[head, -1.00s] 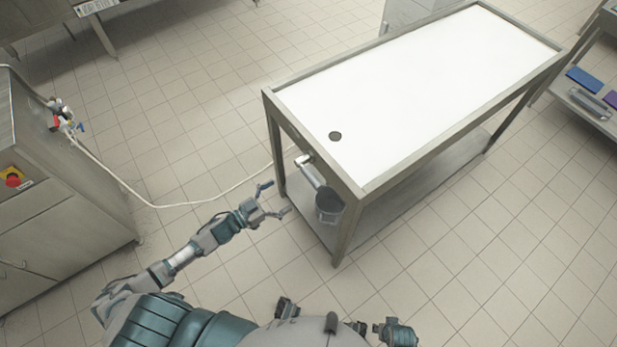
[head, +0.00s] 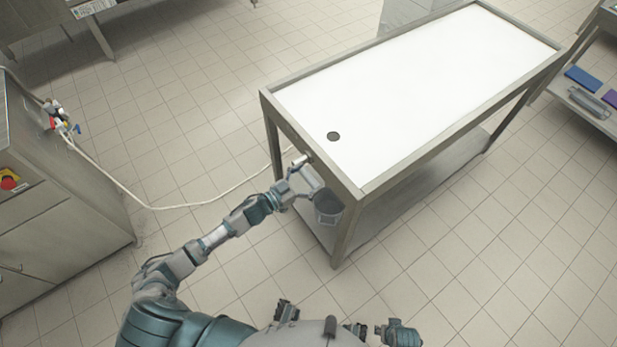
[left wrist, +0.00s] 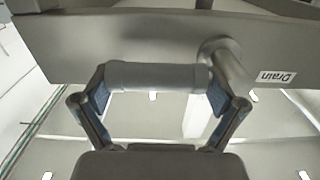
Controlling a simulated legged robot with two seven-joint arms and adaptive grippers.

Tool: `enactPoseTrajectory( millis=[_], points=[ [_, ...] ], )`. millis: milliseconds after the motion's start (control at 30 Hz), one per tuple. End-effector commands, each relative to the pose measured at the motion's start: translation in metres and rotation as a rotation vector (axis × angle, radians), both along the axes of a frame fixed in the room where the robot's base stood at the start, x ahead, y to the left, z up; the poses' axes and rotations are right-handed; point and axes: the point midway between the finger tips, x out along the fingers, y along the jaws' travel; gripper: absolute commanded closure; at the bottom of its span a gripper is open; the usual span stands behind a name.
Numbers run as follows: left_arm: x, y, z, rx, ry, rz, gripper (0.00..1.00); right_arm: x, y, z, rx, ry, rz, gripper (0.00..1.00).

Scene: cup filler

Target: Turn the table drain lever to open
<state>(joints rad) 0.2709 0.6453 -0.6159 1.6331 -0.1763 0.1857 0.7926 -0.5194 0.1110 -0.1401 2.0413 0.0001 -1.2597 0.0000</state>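The steel table (head: 395,168) has a white top with a dark drain hole (head: 333,136) near its left end. A drain pipe (head: 300,160) comes out of its left side; in the left wrist view the pipe bend (left wrist: 226,58) is beside an upside-down "Drain" label (left wrist: 275,77). My left gripper (head: 309,184) is at this side; in the left wrist view (left wrist: 160,92) its fingers are wide apart. A grey cylindrical bar (left wrist: 155,75), apparently the lever handle, spans between the fingertips; I cannot tell whether they touch it. My right gripper does not show clearly.
A grey bucket (head: 328,210) is beneath the drain side, partly behind my left gripper. A steel cabinet (head: 65,215) stands at the left, with a pale hose (head: 190,204) running from it toward the table. A shelf (head: 598,118) is at the far right.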

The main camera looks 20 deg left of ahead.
Motion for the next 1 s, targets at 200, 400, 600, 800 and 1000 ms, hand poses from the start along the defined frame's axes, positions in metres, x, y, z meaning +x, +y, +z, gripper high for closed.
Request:
enactPoseTrajectory(
  millis=[200, 400, 600, 800, 1000],
  points=[
    [0.0, -0.001, 0.001, 0.0, -0.001, 0.0, 0.68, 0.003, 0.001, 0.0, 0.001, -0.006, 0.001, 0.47],
    [0.001, 0.0, 0.002, -0.001, -0.005, -0.002, 0.8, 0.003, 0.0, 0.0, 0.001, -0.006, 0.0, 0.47],
    [0.001, 0.0, -0.001, 0.03, -0.031, -0.001, 0.8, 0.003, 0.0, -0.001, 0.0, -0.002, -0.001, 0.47],
    [0.001, 0.001, -0.01, 0.118, -0.099, 0.001, 0.8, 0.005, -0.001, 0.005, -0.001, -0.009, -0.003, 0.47],
    [0.003, 0.002, -0.023, 0.254, -0.206, 0.002, 0.8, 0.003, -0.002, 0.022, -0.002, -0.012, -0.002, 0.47]
  ],
)
